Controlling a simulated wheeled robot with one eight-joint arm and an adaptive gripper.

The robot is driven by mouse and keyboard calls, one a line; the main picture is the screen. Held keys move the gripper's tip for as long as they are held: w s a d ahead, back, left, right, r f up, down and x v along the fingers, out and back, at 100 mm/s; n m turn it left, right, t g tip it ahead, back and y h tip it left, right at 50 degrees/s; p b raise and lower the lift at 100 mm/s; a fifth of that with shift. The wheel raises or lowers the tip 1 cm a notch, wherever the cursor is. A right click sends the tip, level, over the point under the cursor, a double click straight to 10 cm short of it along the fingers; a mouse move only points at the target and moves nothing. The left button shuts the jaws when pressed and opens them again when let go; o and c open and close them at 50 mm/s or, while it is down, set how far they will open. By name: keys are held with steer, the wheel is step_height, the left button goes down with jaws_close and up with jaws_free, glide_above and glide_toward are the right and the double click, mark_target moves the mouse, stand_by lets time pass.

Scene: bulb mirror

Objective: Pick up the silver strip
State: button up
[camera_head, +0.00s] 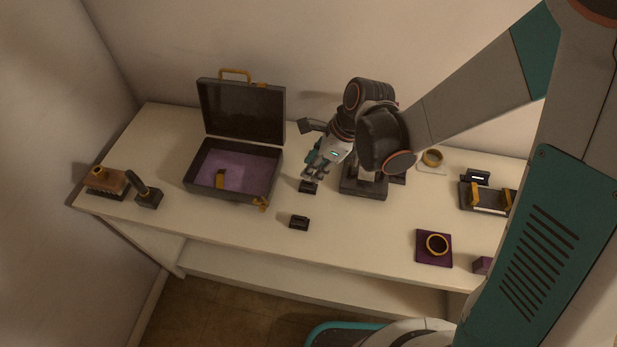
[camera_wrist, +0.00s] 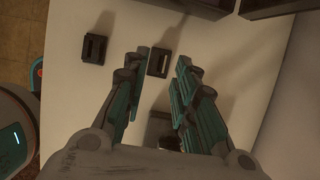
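I cannot clearly make out a silver strip. A small dark slotted block (camera_head: 308,187) stands on the table below my gripper (camera_head: 315,173). In the wrist view this slotted block (camera_wrist: 159,62) shows between the fingertips, with a paler band in its slot. My gripper (camera_wrist: 161,57) is open, its two teal-lined fingers apart with nothing seen held between them. A second dark slotted block (camera_head: 299,223) stands nearer the table's front edge, apart from the gripper; it also shows in the wrist view (camera_wrist: 94,49).
An open dark case (camera_head: 190,181) with purple lining stands left of the gripper. A dark stand (camera_head: 362,191) is close on the right. A purple pad (camera_head: 423,258) bears a gold ring (camera_head: 437,244). The table front (camera_head: 345,241) is mostly clear.

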mark_target(308, 181)
steer(key=x, duration=0.1)
steer(key=b+x, duration=0.1)
steer(key=x, duration=0.1)
steer(key=b+x, duration=0.1)
steer(key=x, duration=0.1)
steer(key=shift+w+f, duration=0.15)
steer(key=shift+w, duration=0.1)
steer(key=shift+d, duration=0.1)
jaws_close()
